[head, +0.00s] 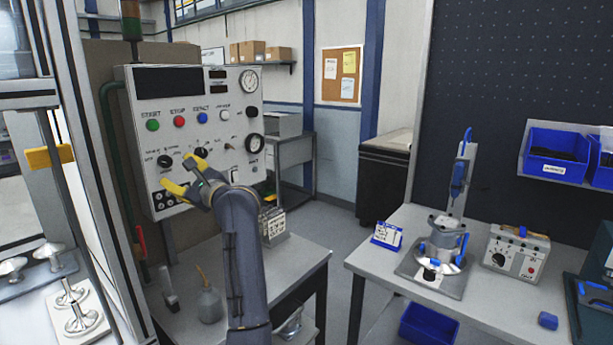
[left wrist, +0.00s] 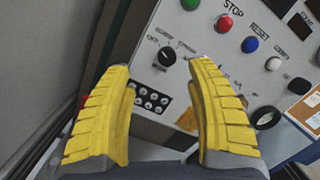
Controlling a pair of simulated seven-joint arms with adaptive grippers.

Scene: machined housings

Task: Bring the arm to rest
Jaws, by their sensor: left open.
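My left gripper (head: 185,178) is raised in front of the control panel (head: 190,90), at its lower part. Its yellow fingers are spread open with nothing between them. The left wrist view shows the open fingers (left wrist: 160,115) with the panel (left wrist: 215,70) beyond them; a black selector knob (left wrist: 166,57) and a block of sockets (left wrist: 151,98) show in the gap. I cannot tell whether a finger touches the panel. The left arm (head: 240,250) rises from the bottom of the head view. My right gripper is not in view.
A small bench (head: 300,262) under the panel carries a grey bottle (head: 209,305). A worktable (head: 385,268) at right holds a fixture (head: 443,240) and a grey box (head: 515,252). Blue bins (head: 556,155) hang behind. A machine frame (head: 95,190) stands close at left. Open floor lies between the tables.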

